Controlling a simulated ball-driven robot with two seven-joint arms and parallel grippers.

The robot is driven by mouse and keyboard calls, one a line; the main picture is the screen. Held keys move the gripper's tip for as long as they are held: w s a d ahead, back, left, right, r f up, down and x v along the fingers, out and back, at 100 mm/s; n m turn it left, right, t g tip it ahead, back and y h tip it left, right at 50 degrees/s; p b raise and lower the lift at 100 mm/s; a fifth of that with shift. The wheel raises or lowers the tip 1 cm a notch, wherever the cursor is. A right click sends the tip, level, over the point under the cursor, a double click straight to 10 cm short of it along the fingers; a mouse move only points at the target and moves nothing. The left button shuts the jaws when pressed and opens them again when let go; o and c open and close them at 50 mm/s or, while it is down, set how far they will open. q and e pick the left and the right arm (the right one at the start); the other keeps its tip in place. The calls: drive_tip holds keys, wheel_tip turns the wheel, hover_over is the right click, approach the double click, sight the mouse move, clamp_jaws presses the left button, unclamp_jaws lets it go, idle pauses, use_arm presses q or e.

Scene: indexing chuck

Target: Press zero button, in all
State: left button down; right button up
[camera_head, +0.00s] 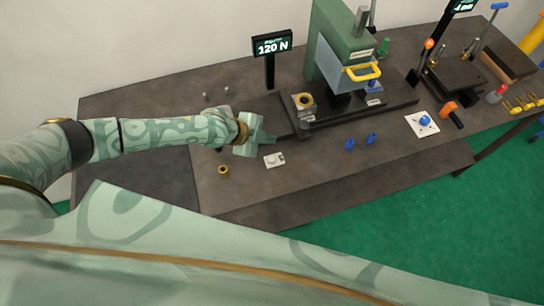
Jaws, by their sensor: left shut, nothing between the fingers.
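My left arm comes in from the left over the bench. Its pale green gripper (262,138) is shut and empty. It is above the bench, just behind a small white box (274,160) with a round grey knob or button on top. Whether the fingertips touch anything cannot be told. No label on the box is readable. A display on a post (272,45) reads 120 N. My right gripper is not in view.
A brass ring (223,170), blue pieces (350,145) and a white plate with a blue knob (422,124) lie on the bench (310,175). The front left is mostly clear.

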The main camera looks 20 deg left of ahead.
use_arm(q)
drive_tip(key=f, duration=0.1)
drive_tip(key=b, duration=0.6)
hover_over(272, 160)
drive_tip(key=a, duration=0.1)
wheel_tip(272, 160, down, 7)
drive_tip(key=shift+s+r, duration=0.1)
drive_tip(key=shift+s, duration=0.05)
drive_tip(key=shift+f+b, duration=0.6)
drive_tip(key=shift+b, duration=0.15)
drive_tip(key=shift+r, duration=0.1)
idle(0.7)
drive_tip(key=shift+a+f+b, duration=0.1)
drive_tip(key=shift+f+b, duration=0.35)
